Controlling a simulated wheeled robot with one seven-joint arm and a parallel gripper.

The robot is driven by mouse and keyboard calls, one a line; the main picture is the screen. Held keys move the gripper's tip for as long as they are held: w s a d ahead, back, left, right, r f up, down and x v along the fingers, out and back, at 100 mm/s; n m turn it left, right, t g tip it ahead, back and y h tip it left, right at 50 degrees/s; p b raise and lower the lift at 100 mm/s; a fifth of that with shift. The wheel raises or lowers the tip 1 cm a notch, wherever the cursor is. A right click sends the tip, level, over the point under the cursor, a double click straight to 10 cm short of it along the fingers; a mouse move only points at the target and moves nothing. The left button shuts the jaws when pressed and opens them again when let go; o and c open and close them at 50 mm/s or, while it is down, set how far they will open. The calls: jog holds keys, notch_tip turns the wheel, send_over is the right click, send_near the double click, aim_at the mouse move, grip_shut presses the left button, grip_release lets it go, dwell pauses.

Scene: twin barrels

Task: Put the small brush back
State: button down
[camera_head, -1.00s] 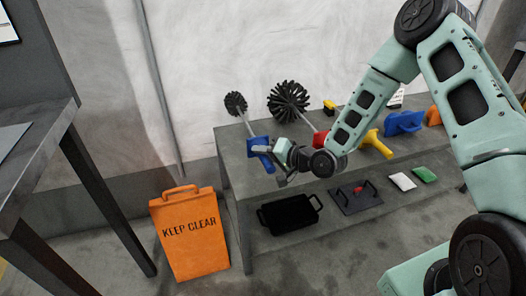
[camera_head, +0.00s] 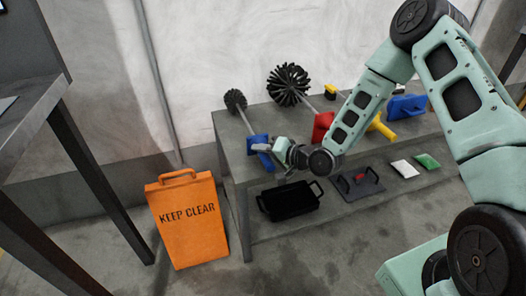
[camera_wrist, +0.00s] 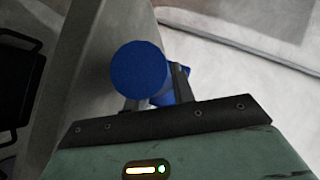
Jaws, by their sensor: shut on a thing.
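The small brush has a round black bristle head (camera_head: 235,100) and a blue handle (camera_head: 257,141). It is at the left end of the grey table in the head view, with its head toward the white back wall. My gripper (camera_head: 268,151) is shut on the blue handle by the table's front left edge. The wrist view shows the round blue handle end (camera_wrist: 139,69) between my fingers. I cannot tell whether the brush touches the tabletop. The bristle head does not show in the wrist view.
A larger black brush (camera_head: 288,84) with a red handle (camera_head: 322,127) lies right of it. Yellow and blue tools (camera_head: 405,106) lie farther right, partly behind my arm. A black tray (camera_head: 290,201) is on the lower shelf. An orange KEEP CLEAR sign (camera_head: 187,222) stands left of the table.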

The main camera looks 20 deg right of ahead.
jog(key=shift+f+b, duration=0.4)
jog(key=shift+f, duration=0.15)
dwell(0.5)
jog(key=c, duration=1.1)
grip_release()
jog(key=shift+f, duration=0.1)
jog(key=shift+s, duration=0.1)
jog(key=p+v, duration=0.3)
jog(key=v, duration=1.4)
jog(key=shift+d, duration=0.15)
